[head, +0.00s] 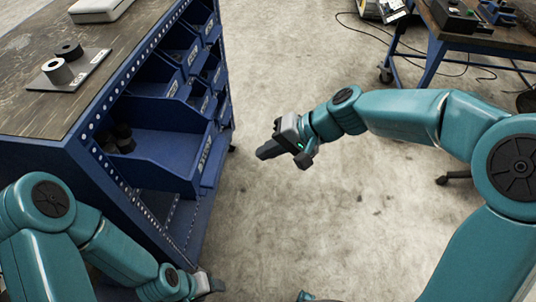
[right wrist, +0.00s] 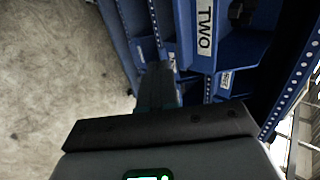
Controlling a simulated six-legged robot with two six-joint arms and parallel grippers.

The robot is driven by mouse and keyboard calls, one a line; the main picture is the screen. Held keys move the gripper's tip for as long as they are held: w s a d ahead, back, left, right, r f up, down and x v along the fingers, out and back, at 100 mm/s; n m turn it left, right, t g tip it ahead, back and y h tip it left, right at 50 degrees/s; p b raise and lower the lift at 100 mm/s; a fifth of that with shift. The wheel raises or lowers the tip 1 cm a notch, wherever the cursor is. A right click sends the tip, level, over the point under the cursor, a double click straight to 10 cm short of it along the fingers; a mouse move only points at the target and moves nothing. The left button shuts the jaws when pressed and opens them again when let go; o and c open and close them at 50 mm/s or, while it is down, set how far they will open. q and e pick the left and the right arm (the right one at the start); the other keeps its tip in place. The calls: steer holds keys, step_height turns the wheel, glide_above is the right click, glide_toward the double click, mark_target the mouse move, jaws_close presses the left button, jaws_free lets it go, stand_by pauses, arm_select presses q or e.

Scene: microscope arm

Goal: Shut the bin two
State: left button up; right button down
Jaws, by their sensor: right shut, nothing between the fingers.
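Bin two is a blue open-topped bin with a white label (right wrist: 204,28) reading TWO in the right wrist view. In the head view it appears to be the large bin (head: 160,155) pulled out from the near end of the blue cabinet; its label is too small to read there. Dark cylindrical parts sit inside at its back left. My right gripper (head: 266,151) is shut and empty, in the air to the right of the bin, apart from it. Its dark fingers (right wrist: 160,88) point toward the bins in the right wrist view. My left gripper (head: 212,284) is low by the cabinet's bottom corner, its fingers unclear.
The cabinet (head: 88,150) has a worn top carrying a grey plate (head: 75,74) with two cylinders. Smaller blue bins (head: 188,50) sit farther along its front. A wheeled blue bench (head: 440,50) stands at the upper right. The concrete floor between is clear, with a cable near the bench.

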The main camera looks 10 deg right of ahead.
arm_select(q)
steer(key=shift+w+r, duration=0.1)
arm_select(e)
steer(key=w+a+f, duration=0.2)
steer(key=a+f, duration=0.2)
steer(key=a, duration=0.4)
steer(key=shift+w+a+f, duration=0.1)
